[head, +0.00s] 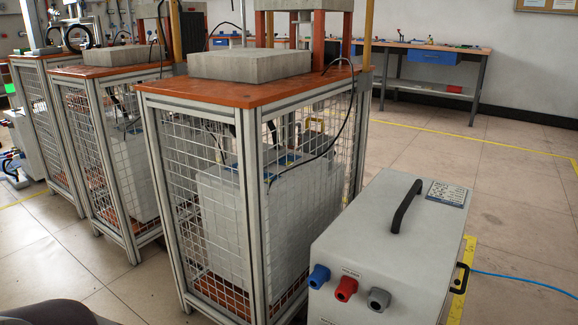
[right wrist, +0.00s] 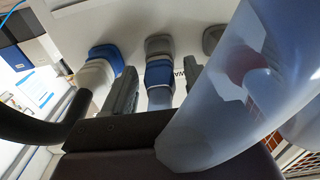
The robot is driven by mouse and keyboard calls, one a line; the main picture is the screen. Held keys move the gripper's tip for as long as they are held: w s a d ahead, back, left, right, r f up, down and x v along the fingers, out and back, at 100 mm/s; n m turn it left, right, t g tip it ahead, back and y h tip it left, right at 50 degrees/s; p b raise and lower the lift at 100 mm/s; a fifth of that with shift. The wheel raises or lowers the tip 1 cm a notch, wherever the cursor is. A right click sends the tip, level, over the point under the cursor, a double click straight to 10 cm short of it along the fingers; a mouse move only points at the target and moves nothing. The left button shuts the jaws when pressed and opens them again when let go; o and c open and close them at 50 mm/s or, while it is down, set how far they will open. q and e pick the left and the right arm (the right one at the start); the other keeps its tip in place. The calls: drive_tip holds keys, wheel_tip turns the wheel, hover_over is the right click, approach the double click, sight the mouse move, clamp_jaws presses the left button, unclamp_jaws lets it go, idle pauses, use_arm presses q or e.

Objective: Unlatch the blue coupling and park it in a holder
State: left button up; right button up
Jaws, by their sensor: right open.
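In the right wrist view, a blue coupling (right wrist: 159,74) with grey parts sits in front of a pale panel. My right gripper (right wrist: 155,90) is open, with one dark finger on each side of this coupling. A gap shows on both sides, so the jaws do not look closed on it. A second blue piece with a whitish end (right wrist: 104,62) is to the left of the fingers. A grey round fitting (right wrist: 213,38) is at upper right. The head view shows neither gripper. It shows a pale box with blue (head: 319,276), red (head: 346,288) and grey (head: 379,299) connectors.
A large translucent curved piece (right wrist: 225,100) covers the right of the wrist view, partly hiding something red. A black curved bar (right wrist: 40,125) is at left. In the head view, a mesh-sided stand (head: 255,84) is left of the pale box; a blue cable (head: 520,281) trails right over open floor.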

use_arm(q)
drive_tip(key=shift+r, duration=0.15)
idle(0.4)
use_arm(e)
clamp_jaws()
use_arm(q)
drive_tip(key=shift+r+p, duration=0.6)
drive_tip(key=shift+p, duration=0.1)
use_arm(e)
drive_tip(key=v, duration=0.6)
idle(0.4)
